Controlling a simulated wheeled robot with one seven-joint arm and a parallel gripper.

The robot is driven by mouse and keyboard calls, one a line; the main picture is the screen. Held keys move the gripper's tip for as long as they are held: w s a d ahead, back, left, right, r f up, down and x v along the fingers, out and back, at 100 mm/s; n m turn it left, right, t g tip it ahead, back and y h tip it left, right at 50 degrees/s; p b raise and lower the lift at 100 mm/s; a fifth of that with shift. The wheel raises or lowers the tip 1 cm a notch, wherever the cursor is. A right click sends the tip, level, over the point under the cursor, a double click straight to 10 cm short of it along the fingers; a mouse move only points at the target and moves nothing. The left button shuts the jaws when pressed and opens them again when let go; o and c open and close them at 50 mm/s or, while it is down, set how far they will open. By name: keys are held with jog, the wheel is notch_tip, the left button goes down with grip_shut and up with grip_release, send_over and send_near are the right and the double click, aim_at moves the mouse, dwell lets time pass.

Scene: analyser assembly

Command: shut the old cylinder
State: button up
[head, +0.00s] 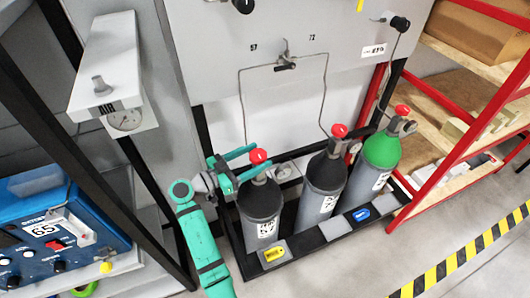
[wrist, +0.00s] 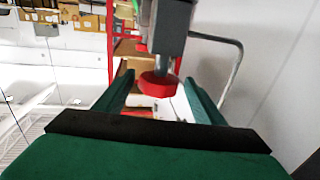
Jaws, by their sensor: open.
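Three gas cylinders stand in a row in a black rack in the head view. The left cylinder (head: 261,208) is grey with a dark shoulder, the middle cylinder (head: 322,182) looks similar, and the right cylinder (head: 380,152) has a green shoulder. Each has a red valve knob. My gripper (head: 252,161) is open at the left cylinder's red knob (head: 258,156), with its fingers at either side. The wrist view shows the red knob (wrist: 158,84) between the two green fingers; contact cannot be told. Which cylinder is the old one is not clear to me.
A yellow tag (head: 274,254) and a blue tag (head: 361,214) sit on the rack's front. Thin pipes run from the left and middle cylinders up to the wall panel (head: 270,25). A red-framed shelf (head: 462,143) stands right; a blue instrument (head: 60,235) stands left.

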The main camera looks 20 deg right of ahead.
aim_at(251, 160)
jog(key=v, duration=0.5)
jog(key=shift+a, duration=0.15)
jog(key=shift+s, duration=0.15)
jog(key=shift+a, duration=0.1)
